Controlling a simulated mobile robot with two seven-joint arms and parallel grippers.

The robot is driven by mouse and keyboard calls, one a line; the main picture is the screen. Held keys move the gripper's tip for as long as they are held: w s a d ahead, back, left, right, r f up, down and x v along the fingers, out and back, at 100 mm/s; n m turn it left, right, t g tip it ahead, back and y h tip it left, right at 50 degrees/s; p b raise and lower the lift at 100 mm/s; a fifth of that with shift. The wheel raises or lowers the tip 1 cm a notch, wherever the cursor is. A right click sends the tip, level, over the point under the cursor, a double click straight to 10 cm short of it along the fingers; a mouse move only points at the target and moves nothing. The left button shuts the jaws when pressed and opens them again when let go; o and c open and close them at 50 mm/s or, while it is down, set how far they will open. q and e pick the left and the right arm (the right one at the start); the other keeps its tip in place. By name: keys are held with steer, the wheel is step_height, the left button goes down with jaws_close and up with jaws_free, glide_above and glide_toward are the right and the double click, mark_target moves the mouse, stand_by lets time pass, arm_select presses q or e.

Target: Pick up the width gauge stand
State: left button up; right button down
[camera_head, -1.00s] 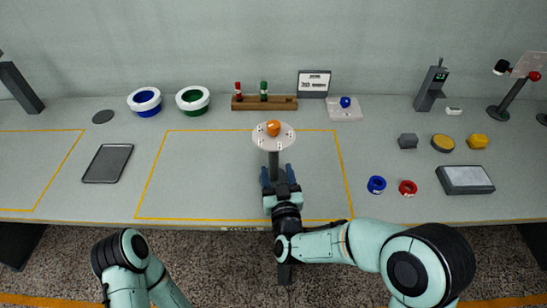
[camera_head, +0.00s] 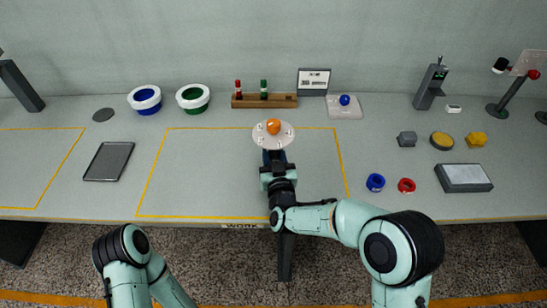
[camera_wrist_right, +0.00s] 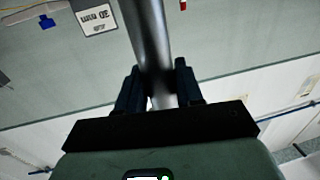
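The stand I take to be the width gauge stand has a round white top (camera_head: 285,140) with an orange ball (camera_head: 273,126) on it. It is upright near the front of the outlined middle area. Its grey post (camera_wrist_right: 151,40) runs down between my right fingers in the wrist view; the head view hides most of it. My right gripper (camera_head: 275,158) is just below the top, its fingers on both sides of the post. Whether they press on it is unclear. The right gripper also shows in the wrist view (camera_wrist_right: 160,85). My left gripper is out of view; only its arm shows.
A wooden rack (camera_head: 264,101) with red and green pegs and a sign (camera_head: 314,80) stand behind. A blue ring (camera_head: 375,183) and a red ring (camera_head: 406,185) lie to the right. A dark tray (camera_head: 108,162) lies left; the outlined area between is clear.

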steer(key=shift+r, duration=0.2)
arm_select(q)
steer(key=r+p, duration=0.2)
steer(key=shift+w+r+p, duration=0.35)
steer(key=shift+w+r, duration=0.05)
arm_select(e)
step_height(320, 180, up, 20)
glide_above(274, 132)
steer(key=w, duration=0.2)
steer(key=shift+s, duration=0.1)
steer(key=shift+f, duration=0.15)
